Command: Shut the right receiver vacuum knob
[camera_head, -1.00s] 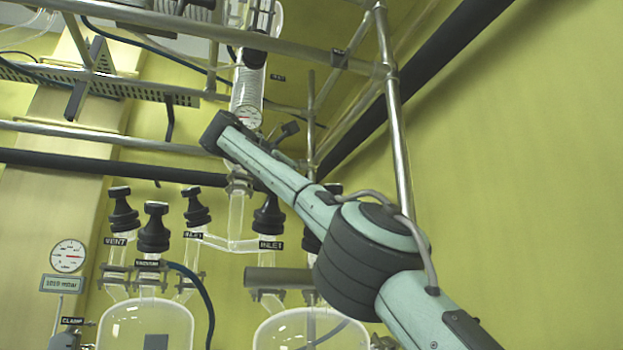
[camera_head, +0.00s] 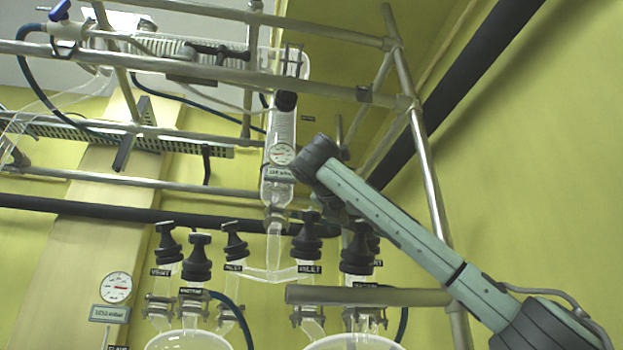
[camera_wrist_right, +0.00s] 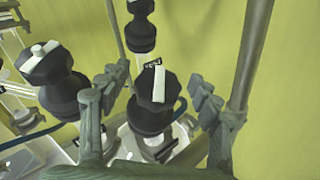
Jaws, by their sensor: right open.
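The right receiver vacuum knob (camera_head: 358,256) is a black ribbed knob on a glass neck above the right glass vessel (camera_head: 350,342). In the right wrist view this knob (camera_wrist_right: 149,112) has a white bar on its top, running nearly up and down the picture. My right gripper (camera_wrist_right: 160,88) is open, with one finger on each side of this knob; I cannot tell whether either touches it. In the head view my right gripper (camera_head: 335,208) is mostly hidden behind its own wrist, above the knobs. My left gripper is not in view.
A black inlet knob (camera_head: 307,240) stands just left of it, and another black knob (camera_wrist_right: 140,30) stands behind. A metal post (camera_wrist_right: 246,60) rises close on the right. A horizontal pipe (camera_head: 375,296) crosses below the knobs. Three similar knobs stand over the left vessel (camera_head: 188,341).

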